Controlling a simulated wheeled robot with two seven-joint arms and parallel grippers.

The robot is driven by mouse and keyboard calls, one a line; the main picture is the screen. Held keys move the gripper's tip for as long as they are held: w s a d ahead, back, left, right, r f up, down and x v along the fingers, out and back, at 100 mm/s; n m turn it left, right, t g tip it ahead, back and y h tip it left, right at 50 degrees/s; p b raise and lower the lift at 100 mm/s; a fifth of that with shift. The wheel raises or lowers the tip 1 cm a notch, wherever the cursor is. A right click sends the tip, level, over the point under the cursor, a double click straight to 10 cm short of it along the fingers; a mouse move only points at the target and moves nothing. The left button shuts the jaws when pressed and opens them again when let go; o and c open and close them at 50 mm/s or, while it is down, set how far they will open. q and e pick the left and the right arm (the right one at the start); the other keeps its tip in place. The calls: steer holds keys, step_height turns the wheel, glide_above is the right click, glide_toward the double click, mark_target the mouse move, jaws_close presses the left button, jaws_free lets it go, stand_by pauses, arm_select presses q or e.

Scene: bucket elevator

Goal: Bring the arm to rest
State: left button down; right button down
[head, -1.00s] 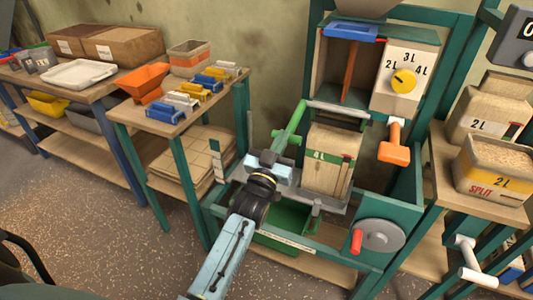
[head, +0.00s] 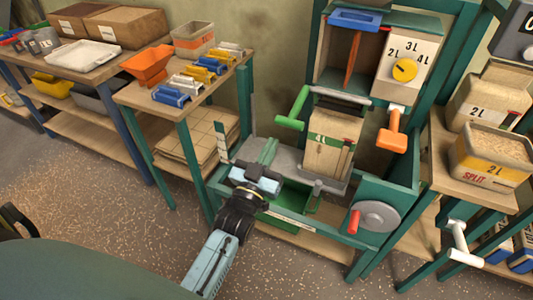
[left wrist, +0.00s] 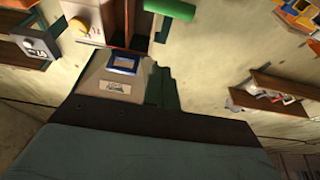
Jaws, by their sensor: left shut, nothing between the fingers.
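My left gripper (head: 267,150) is shut and empty in the head view. It is over the grey deck at the front left of the green machine frame (head: 375,258). The green lever handle (head: 291,122) is above and to the right of the gripper, apart from it. In the left wrist view the green handle (left wrist: 171,9) shows at the top edge; the fingertips are hard to make out there. My right gripper is not in view.
A table at left holds an orange scoop (head: 148,66) and several coloured blocks. A yellow dial (head: 404,70), an orange handle (head: 391,131) and a grey crank wheel (head: 376,216) are on the machine. Tubs of grain (head: 490,160) stand at right. Open floor lies in front.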

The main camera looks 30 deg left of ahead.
arm_select(q)
steer(key=shift+v, duration=1)
steer(key=s+f+m+g+h, duration=0.1)
steer(key=s+f+g, duration=0.65)
steer(key=g, duration=0.25)
steer(key=s+f+m+g, duration=0.25)
steer(key=s+g, duration=0.55)
steer(key=s, duration=0.8)
step_height(320, 180, down, 26)
steer(key=s+a+g, duration=0.2)
steer(key=s+a+f, duration=0.3)
steer(key=s+f, duration=0.3)
steer(key=s, duration=0.1)
steer(key=s+a+f, duration=0.3)
steer(key=s+f, duration=0.4)
steer(key=shift+s+a+f+g, duration=0.2)
steer(key=shift+s+a+g, duration=0.1)
steer(key=shift+a+g, duration=0.1)
